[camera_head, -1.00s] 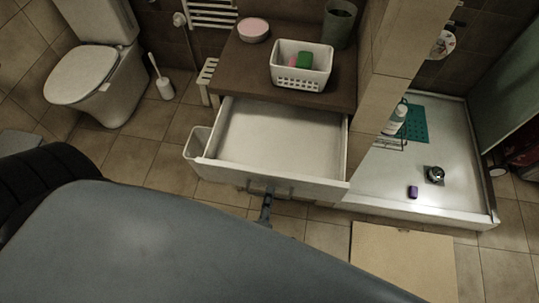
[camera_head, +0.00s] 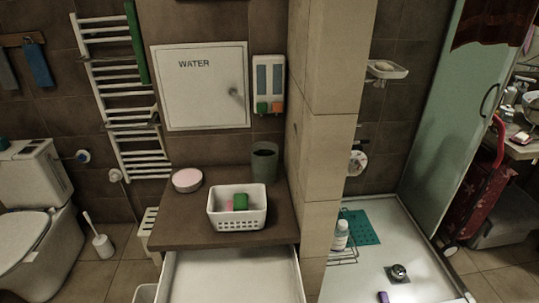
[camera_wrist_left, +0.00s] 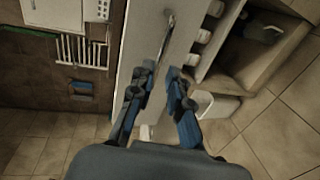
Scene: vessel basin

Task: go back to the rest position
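My left gripper (camera_wrist_left: 159,72) shows in the left wrist view with its two dark fingers apart and nothing between them. Beyond its fingertips is the white drawer front (camera_wrist_left: 143,40) with a metal handle (camera_wrist_left: 167,38); the fingers look clear of the handle. The drawer (camera_head: 232,278) stands pulled open under the brown counter in the head view, and the visible part of its inside is empty. Its front is cut off by the picture's lower edge. Neither gripper shows in the head view now, and my right gripper is in no view.
A white basket (camera_head: 237,219) with pink and green items, a pink-topped round box (camera_head: 187,180) and a dark cup (camera_head: 264,163) stand on the counter (camera_head: 185,228). A tiled pillar (camera_head: 326,130) separates it from the shower tray (camera_head: 352,284). A toilet (camera_head: 35,235) is at left.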

